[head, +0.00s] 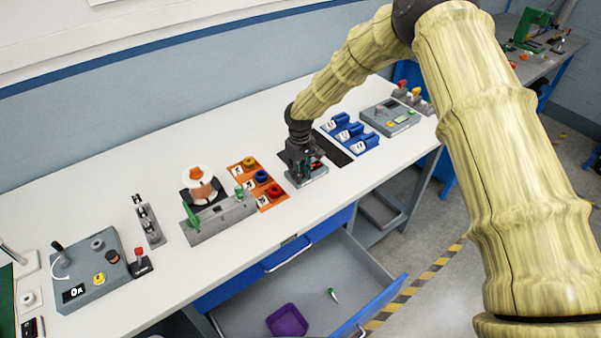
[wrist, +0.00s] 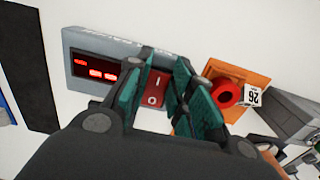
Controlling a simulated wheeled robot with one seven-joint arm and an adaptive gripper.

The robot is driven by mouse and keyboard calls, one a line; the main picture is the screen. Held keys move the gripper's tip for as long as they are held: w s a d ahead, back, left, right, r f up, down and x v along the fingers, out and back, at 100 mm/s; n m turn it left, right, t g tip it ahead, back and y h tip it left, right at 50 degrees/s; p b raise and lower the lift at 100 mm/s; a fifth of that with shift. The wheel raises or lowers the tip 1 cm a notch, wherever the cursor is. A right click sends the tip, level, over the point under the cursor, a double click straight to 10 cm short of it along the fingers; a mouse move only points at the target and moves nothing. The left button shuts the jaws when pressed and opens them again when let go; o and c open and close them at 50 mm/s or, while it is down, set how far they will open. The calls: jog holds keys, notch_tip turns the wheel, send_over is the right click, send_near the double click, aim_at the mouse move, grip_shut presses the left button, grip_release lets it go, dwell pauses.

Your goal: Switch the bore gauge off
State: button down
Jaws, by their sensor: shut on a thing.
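The bore gauge (wrist: 88,53) is a grey box lying on the white bench, with lettering along its edge that I cannot read. Its dark display (wrist: 95,66) shows lit red digits. A red rocker switch (wrist: 154,88) marked 1 and 0 sits beside the display, partly hidden by my fingers. In the head view the gauge (head: 313,177) is mostly covered by my gripper (head: 303,168), which is down over it. In the wrist view my gripper (wrist: 172,85) has its teal fingers shut at the switch; the exact contact is hidden.
An orange tray (head: 240,170) with coloured rings stands left of the gauge. A black mat (head: 333,150) and blue holders (head: 350,133) lie to the right. An open drawer (head: 300,290) with a purple tray (head: 287,320) juts out below the bench front.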

jog(key=shift+w+a+g+h+b, duration=0.15)
jog(key=shift+w+g+h+b, duration=0.15)
jog(key=shift+g+h+b, duration=0.5)
jog(key=shift+a+r+g+b, duration=0.1)
jog(key=shift+r+g+b, duration=0.25)
jog(key=shift+b, duration=0.3)
jog(key=c, duration=1.2)
grip_release()
jog(key=shift+c, duration=0.2)
jog(key=v, duration=1.2)
jog(key=shift+w, duration=0.15)
jog(key=shift+a+f, duration=0.1)
jog(key=shift+f, duration=0.05)
